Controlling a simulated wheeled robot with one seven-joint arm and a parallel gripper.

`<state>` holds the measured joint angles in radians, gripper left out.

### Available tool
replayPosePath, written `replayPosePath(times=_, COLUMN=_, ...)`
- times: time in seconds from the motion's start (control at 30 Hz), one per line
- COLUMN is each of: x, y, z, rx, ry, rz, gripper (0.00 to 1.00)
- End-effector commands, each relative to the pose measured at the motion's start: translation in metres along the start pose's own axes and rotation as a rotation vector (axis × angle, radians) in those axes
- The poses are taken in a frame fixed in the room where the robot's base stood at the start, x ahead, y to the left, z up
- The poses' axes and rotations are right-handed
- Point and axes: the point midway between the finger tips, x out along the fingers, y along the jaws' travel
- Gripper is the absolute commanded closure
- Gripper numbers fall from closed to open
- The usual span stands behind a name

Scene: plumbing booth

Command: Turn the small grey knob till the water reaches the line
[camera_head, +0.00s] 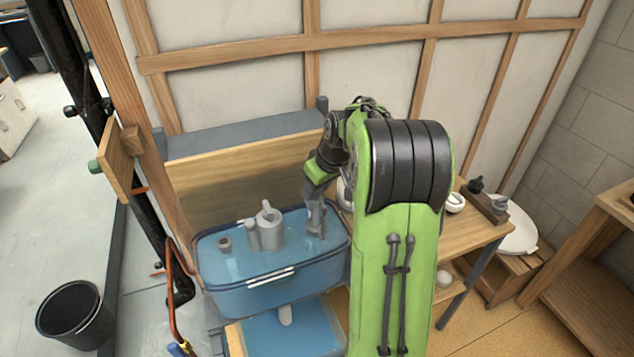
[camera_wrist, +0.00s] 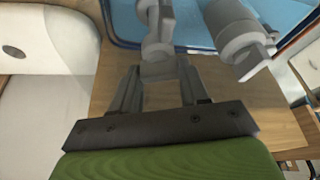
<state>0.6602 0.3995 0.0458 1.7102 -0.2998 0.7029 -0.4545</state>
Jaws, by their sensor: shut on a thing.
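The blue tank (camera_head: 240,297) stands on the wooden bench and holds blue water. A grey cylinder with a lever on top (camera_head: 269,228) rises from the water, and a grey fitting also shows at the top of the wrist view (camera_wrist: 235,28). My gripper (camera_head: 316,200) is over the tank's right side, pointing down. In the wrist view its fingers (camera_wrist: 157,82) are closed around the small grey knob (camera_wrist: 157,69), beside the larger fitting. My arm and gripper hide part of the tank's right end. I cannot make out the level line.
A small grey pipe end (camera_head: 225,243) stands in the tank's left part. A wooden board (camera_head: 235,175) rises behind the tank. A black bucket (camera_head: 75,313) is on the floor at left. Dark and grey fittings (camera_head: 487,200) sit on the bench's right side.

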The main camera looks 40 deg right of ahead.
Motion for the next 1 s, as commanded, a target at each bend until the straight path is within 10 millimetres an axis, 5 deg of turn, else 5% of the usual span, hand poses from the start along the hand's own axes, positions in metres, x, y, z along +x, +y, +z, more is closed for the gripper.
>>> replayPosePath(times=0.17, x=0.000, y=0.001, z=0.000, rx=0.002, ry=0.002, rz=0.003, gripper=0.86)
replayPosePath(times=0.2, x=0.000, y=0.000, z=0.000, rx=0.002, ry=0.003, rz=0.003, gripper=0.51)
replayPosePath(times=0.33, x=0.000, y=0.000, z=0.000, rx=0.003, ry=0.002, rz=0.003, gripper=0.31)
replayPosePath(times=0.67, x=-0.005, y=0.001, z=-0.001, rx=0.004, ry=0.003, rz=0.004, gripper=0.30)
replayPosePath(times=1.0, x=-0.093, y=0.001, z=-0.002, rx=0.004, ry=0.006, rz=0.007, gripper=0.30)
